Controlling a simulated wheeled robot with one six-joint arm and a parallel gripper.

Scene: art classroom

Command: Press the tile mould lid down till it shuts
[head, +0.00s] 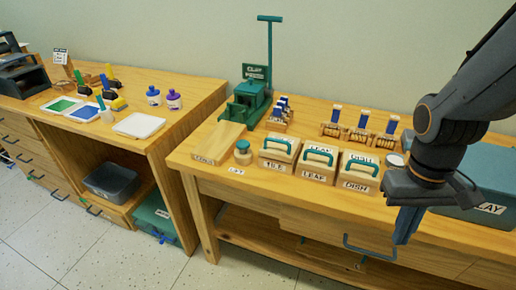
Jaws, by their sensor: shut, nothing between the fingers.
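The tile mould (277,166) is a pale wooden block on the right-hand table, leftmost of three similar moulds. Its lid has a teal handle (277,143) on top. The lid sits over the block, but the view is too small to tell whether it is fully shut. My gripper (402,238) points down at the right, in front of the table's front edge as seen here. It is shut and empty, well to the right of the tile mould and apart from it.
The leaf mould (315,173) and dish mould (356,181) stand right of the tile mould. A teal jar (243,153) and a wooden block (218,143) are on its left. Behind are a green clay press (248,100) and stamps. A blue-grey clay bin (480,198) stands at right.

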